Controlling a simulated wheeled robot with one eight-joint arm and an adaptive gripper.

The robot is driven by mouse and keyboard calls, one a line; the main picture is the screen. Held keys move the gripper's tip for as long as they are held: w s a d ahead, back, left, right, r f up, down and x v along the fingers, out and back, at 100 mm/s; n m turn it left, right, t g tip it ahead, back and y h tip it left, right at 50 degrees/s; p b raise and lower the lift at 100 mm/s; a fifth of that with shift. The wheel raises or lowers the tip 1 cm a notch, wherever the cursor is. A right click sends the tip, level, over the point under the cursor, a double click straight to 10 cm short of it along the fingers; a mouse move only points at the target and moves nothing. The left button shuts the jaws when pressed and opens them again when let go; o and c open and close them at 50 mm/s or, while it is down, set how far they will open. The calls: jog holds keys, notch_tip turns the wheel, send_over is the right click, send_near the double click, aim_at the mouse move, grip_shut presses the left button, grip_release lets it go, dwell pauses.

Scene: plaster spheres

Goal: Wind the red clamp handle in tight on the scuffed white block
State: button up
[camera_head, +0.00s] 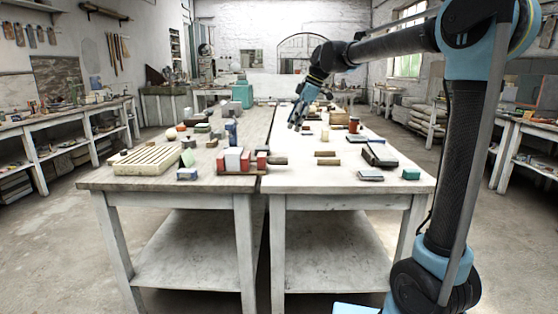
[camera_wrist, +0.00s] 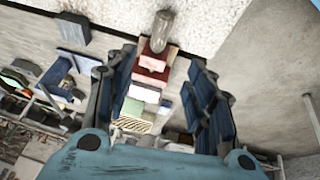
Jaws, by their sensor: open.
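The clamp (camera_head: 262,160) stands near the front edge of the left table, with red blocks on a low red-brown base. A white block (camera_head: 233,158) stands upright between its red parts; scuffs are too small to make out. A dull brown-grey cylinder, apparently the handle (camera_head: 277,161), sticks out on the clamp's right side and is not clearly red. In the wrist view the cylinder (camera_wrist: 162,30), a red block (camera_wrist: 152,63) and the white block (camera_wrist: 145,93) line up between my fingers. My gripper (camera_head: 296,121) is open and empty, above and beyond the clamp, apart from it.
A dark box (camera_head: 380,155) and a green block (camera_head: 411,174) lie right. The right table's front middle is mostly clear.

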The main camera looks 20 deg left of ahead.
aim_at(277, 161)
jog(key=x, duration=1.7)
jog(key=shift+d, duration=0.15)
jog(key=shift+c, duration=0.3)
jog(key=c, duration=1)
